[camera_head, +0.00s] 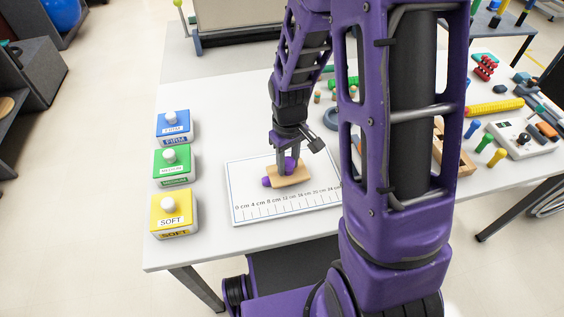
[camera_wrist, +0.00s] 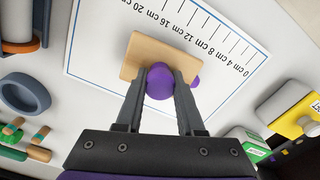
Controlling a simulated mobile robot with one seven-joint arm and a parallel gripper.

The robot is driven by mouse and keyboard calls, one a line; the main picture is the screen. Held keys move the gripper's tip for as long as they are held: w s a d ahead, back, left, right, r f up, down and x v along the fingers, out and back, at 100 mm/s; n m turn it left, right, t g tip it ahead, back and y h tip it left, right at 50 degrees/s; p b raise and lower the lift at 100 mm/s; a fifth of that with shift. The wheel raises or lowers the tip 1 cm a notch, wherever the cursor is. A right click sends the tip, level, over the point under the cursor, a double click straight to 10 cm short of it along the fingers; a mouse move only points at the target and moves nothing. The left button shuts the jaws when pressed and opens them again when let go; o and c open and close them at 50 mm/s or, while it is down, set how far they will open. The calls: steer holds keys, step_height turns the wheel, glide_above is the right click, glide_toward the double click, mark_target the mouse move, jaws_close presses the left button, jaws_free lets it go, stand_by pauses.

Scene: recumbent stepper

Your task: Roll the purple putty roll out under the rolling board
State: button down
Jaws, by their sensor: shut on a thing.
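My gripper (camera_head: 289,166) points down over the white measuring mat (camera_head: 240,190), its fingers either side of the round purple knob (camera_wrist: 160,84) of the wooden rolling board (camera_head: 294,178). It is shut on this knob. The board also shows in the wrist view (camera_wrist: 135,57), where its flat face lies over the mat. One end of the purple putty roll (camera_head: 266,182) sticks out from the board's left edge; that end shows in the wrist view (camera_wrist: 195,81) beside the right finger. The rest of the roll is hidden under the board.
Yellow SOFT (camera_head: 173,222), green MEDIUM (camera_head: 175,170) and blue FIRM (camera_head: 174,130) tubs line the table's left side. A grey ring (camera_wrist: 25,93) and small pegs lie beyond the mat. Bare table separates tubs and mat. My arm hides part of the table.

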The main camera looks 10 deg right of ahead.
mark_target(275, 174)
steer(key=shift+d, duration=0.1)
steer(key=shift+d, duration=0.7)
steer(key=shift+a, duration=1.55)
steer(key=shift+a, duration=0.95)
steer(key=shift+d, duration=0.1)
